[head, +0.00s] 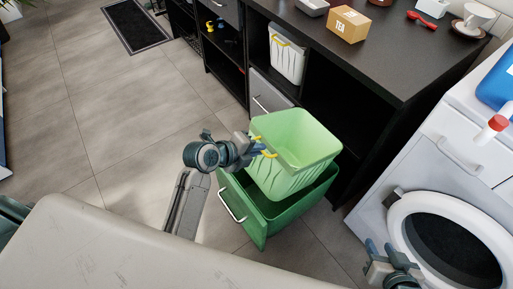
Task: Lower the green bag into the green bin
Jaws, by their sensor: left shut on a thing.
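The green bag (290,140) is light green, open-topped and box-shaped, with yellow handles. It is upright, over or partly inside the opening of the dark green bin (244,214), a pulled-out drawer with a pale bar handle. The bag hides most of the bin's inside, and I cannot tell whether it touches the bin's floor. My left gripper (259,148) is shut on the yellow handle at the bag's left side. My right gripper (381,250) is at the bottom right, in front of the washing machine. It looks open and empty, away from the bag.
A black cabinet (385,60) stands behind the bin, with a tea box (348,24) on top and a white bag (287,56) with a yellow handle on its shelf. A washing machine (390,195) stands at right. Tiled floor (130,110) at left is free.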

